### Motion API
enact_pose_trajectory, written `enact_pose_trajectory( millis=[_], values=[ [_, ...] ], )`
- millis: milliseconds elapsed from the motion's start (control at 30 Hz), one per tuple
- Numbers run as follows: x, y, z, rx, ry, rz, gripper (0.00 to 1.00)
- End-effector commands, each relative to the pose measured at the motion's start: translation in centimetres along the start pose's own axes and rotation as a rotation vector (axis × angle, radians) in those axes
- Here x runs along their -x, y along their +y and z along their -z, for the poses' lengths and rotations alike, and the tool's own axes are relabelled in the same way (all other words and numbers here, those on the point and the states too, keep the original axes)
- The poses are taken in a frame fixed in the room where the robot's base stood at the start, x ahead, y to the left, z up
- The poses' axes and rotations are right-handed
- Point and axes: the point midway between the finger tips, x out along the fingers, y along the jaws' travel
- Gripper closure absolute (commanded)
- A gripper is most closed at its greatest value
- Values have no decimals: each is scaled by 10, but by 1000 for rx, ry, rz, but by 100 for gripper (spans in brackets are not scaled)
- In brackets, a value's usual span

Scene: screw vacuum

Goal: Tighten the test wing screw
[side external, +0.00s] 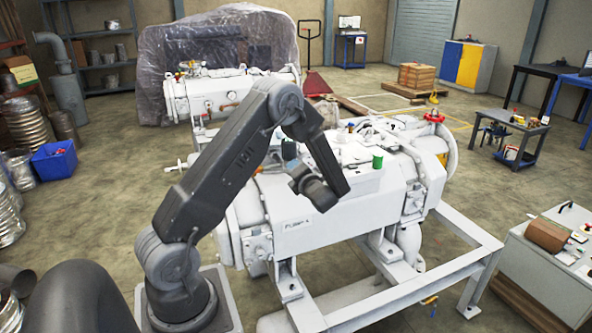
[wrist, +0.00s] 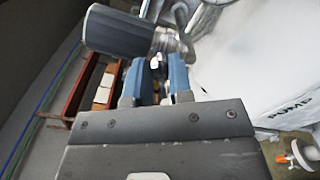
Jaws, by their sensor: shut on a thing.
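In the wrist view my gripper (wrist: 158,78) reaches up the picture with two blue-grey fingers. The fingers are shut on a small metal piece, which seems to be the test wing screw (wrist: 170,42); its shape is partly hidden and blurred. A dark grey cylinder (wrist: 118,30) lies just beyond the fingertips, to the left of the metal piece. In the side external view the white pump (side external: 330,205) stands in front of my arm.
The pump's white body (wrist: 250,70) fills the right of the wrist view. An orange-and-white fitting (wrist: 296,157) shows at lower right. A green cap (side external: 377,161) and a red valve handle (side external: 434,116) stand on the pump. A grey cart (side external: 515,137) stands at right.

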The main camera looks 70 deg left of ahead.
Motion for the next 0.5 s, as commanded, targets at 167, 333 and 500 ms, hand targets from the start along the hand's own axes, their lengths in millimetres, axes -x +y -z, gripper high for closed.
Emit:
enact_pose_trajectory(
  millis=[167,333,500],
  values=[
    [2,-1,0,-169,-1,1,100],
    [2,-1,0,-331,-1,1,100],
    [2,-2,0,-493,-1,1,100]
  ],
)
